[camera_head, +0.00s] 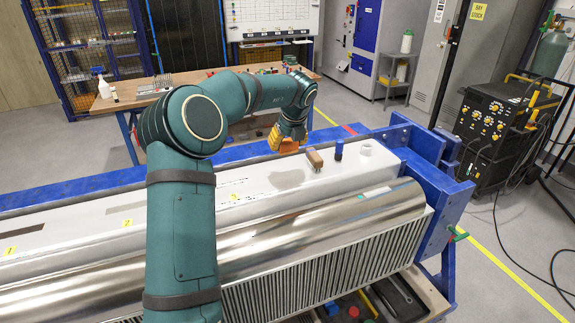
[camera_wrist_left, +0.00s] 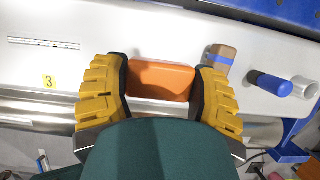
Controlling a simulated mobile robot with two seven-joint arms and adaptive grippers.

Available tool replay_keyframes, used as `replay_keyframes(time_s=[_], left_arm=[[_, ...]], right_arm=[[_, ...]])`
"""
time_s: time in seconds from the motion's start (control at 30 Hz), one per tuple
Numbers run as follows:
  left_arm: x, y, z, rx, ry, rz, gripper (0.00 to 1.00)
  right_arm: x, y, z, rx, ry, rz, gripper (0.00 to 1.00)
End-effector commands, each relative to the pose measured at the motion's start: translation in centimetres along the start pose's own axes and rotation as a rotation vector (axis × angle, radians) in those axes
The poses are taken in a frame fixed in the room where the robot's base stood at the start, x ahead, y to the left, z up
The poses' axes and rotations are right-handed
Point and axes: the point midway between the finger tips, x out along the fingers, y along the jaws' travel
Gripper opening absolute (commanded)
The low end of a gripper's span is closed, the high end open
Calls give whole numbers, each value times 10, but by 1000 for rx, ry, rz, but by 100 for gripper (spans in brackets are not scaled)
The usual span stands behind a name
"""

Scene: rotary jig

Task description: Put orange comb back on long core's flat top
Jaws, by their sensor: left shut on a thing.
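The orange comb (camera_wrist_left: 160,82) shows in the left wrist view as an orange block between the two yellow-padded fingers of my left gripper (camera_wrist_left: 160,92). The gripper is shut on it, one finger at each end. In the head view my left gripper (camera_head: 287,143) hangs over the far part of the long core's white flat top (camera_head: 262,181). A grey patch lies on the top below it. I cannot tell whether the comb touches the top. My right gripper is in neither view.
On the flat top, right of the gripper, are a brown block (camera_head: 314,159), a blue cylinder (camera_head: 339,149) and a white ring (camera_head: 366,148). Blue jig end plates (camera_head: 428,185) stand at the right. A wooden table (camera_head: 130,96) with small items is behind.

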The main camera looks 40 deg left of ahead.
Motion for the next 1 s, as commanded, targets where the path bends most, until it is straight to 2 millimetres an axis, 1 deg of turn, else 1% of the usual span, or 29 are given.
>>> replay_keyframes(time_s=[0.03,0.1,0.27,0.5,0.57,0.6,0.77,0.8,0.83,1.0], left_arm=[[10,1,-4,2,2,3,34],[19,1,-7,0,1,3,34],[31,0,-12,1,1,2,34],[64,1,-26,1,2,2,34],[68,1,-28,1,2,2,34],[69,1,-28,1,1,2,29],[69,1,-28,1,1,2,29],[69,1,-28,1,2,2,79],[69,1,-28,1,1,2,80],[68,1,-28,0,1,2,80]], right_arm=[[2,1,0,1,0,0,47],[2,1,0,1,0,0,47],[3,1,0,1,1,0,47],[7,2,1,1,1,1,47],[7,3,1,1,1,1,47],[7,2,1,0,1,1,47],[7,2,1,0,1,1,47],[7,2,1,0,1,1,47],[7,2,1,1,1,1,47],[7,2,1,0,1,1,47]])
